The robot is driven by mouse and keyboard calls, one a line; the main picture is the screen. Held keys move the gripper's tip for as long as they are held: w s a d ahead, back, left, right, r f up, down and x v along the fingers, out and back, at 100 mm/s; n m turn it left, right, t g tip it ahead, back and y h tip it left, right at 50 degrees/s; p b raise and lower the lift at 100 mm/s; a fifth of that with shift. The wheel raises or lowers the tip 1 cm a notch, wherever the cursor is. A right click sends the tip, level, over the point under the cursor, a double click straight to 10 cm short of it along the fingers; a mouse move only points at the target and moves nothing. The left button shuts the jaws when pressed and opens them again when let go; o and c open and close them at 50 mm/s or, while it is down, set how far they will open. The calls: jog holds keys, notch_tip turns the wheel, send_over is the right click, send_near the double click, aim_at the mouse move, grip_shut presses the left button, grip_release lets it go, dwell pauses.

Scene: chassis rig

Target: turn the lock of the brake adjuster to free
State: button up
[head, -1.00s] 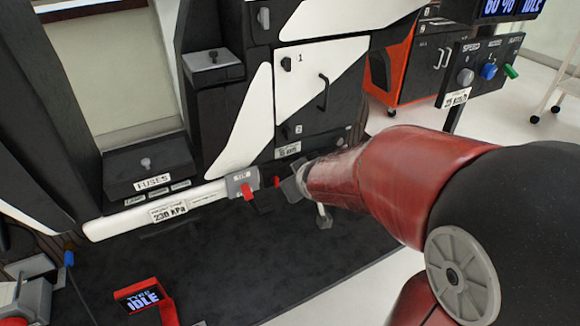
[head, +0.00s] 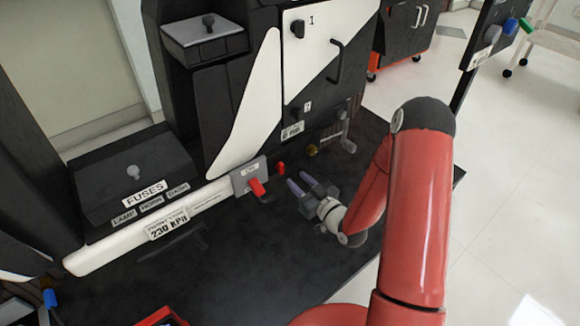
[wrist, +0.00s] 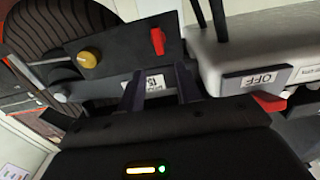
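The unit that appears to be the brake adjuster is a dark block (wrist: 122,50) at the lower right of the rig. It bears a yellow knob (wrist: 88,59), a red lever (wrist: 157,41) and a small label (wrist: 155,83) that reads upside down in the wrist view. In the head view the red lever (head: 280,168) and yellow knob (head: 311,150) show below the label (head: 292,131). I cannot tell which part is the lock. My gripper (head: 297,180) is open and empty, in front of the red lever and apart from it. Its fingers (wrist: 160,72) point toward the block.
A grey OFF plate (wrist: 255,78) with another red lever (head: 257,187) sits close left of my gripper in the head view. A crank handle (head: 346,138) stands right of the knob. The fuses box (head: 135,175) is farther left. The dark platform before the gripper is clear.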

aim_at(282, 166)
jog(key=x, duration=0.7)
grip_shut()
